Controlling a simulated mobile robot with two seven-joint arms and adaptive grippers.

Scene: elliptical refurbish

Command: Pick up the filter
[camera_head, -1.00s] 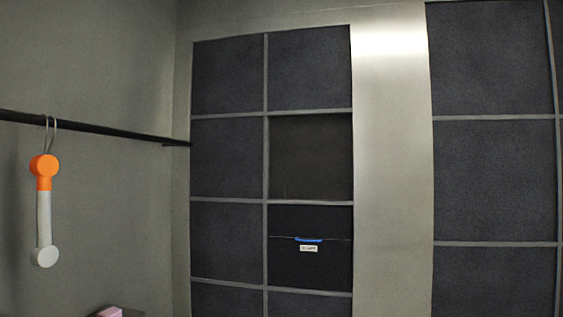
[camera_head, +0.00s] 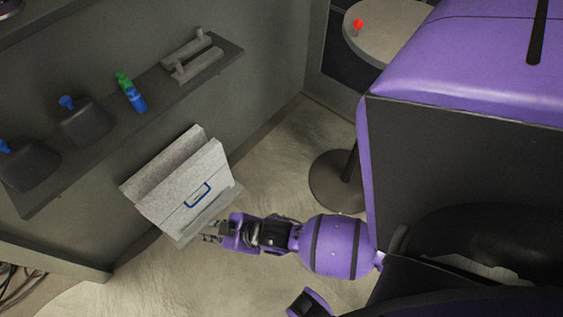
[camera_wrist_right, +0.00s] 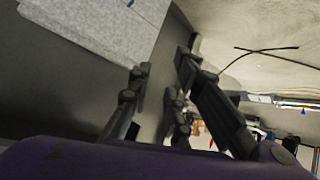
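A pale grey, speckled box-like block with a blue handle, which I take as the filter (camera_head: 172,207), shows left of centre in the head view, tilted, in front of the wall below the shelf. What supports it is hidden. It also shows at the upper left of the right wrist view (camera_wrist_right: 95,25). My right gripper (camera_head: 208,234) is at its lower right edge. In the wrist view the right gripper's fingers (camera_wrist_right: 163,65) stand apart with a grey surface showing between them. I cannot tell whether they touch the block. My left gripper is not in view.
A dark wall shelf (camera_head: 150,95) carries grey blocks (camera_head: 190,58), a green and blue bottle (camera_head: 130,92) and dark objects with blue tops (camera_head: 85,120). A round table (camera_head: 385,30) with a red item stands at the top right. Cables (camera_head: 18,285) lie at the lower left.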

